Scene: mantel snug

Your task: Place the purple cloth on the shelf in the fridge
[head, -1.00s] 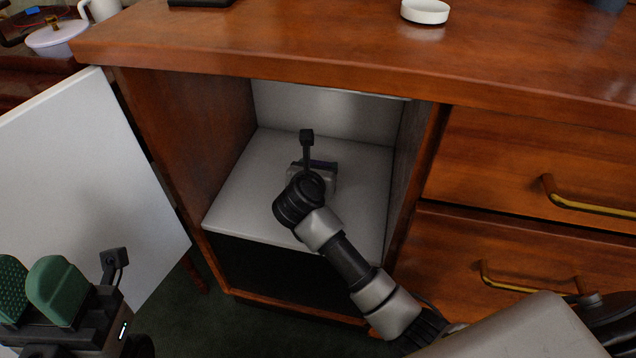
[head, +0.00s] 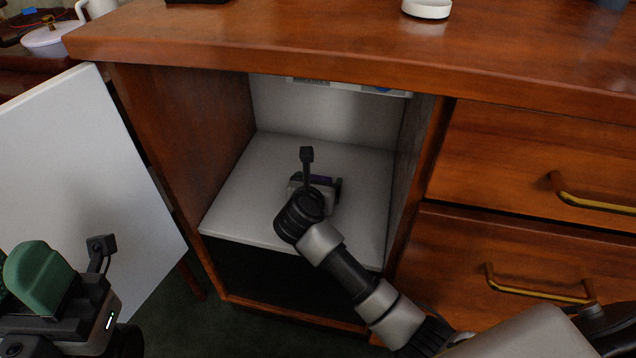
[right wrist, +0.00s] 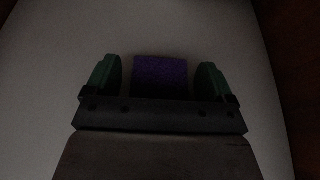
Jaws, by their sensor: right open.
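The purple cloth (right wrist: 160,76) lies between the two green fingers of my right gripper (right wrist: 160,82) in the right wrist view, with a gap on each side. The gripper is open. In the head view the right gripper (head: 317,186) is inside the fridge, low over the white shelf (head: 235,198), and mostly hides the cloth; only a small purple patch (head: 323,179) shows. The cloth appears to rest on the shelf. My left gripper (head: 22,278) is at the lower left, cut off by the picture edge, with its jaw gap unclear.
The white fridge door (head: 80,180) stands open on the left. Wooden drawers with brass handles (head: 540,285) are right of the opening. The wooden counter (head: 330,45) overhangs it and carries a white round dish (head: 427,8). The shelf is clear around the gripper.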

